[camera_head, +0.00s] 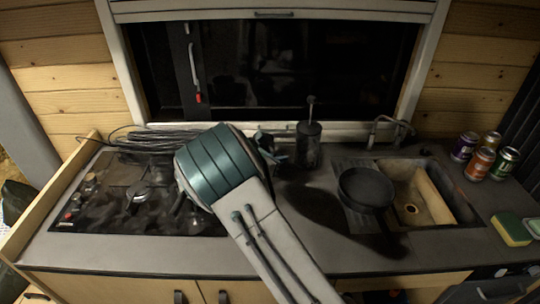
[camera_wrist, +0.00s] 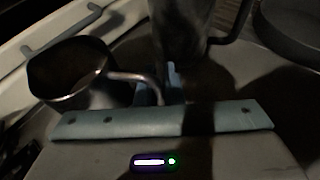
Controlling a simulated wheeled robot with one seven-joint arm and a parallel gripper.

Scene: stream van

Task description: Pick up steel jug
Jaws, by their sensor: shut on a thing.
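The steel jug (camera_wrist: 72,78) is at the left in the wrist view, a small grey metal vessel with its open top showing. Its handle reaches right, to the fingers of my gripper (camera_wrist: 168,84). My gripper is shut on this handle, though the exact contact is dark. In the head view my arm covers most of this spot, and I cannot clearly make out the jug. I cannot tell whether the jug is clear of the counter.
A dark plunger pot (camera_head: 308,144) stands close by; it also shows just beyond the fingers in the wrist view (camera_wrist: 183,30). A black pan (camera_head: 366,188) lies by the sink (camera_head: 446,196). The hob (camera_head: 105,210) is left. Cans (camera_head: 480,163) stand right.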

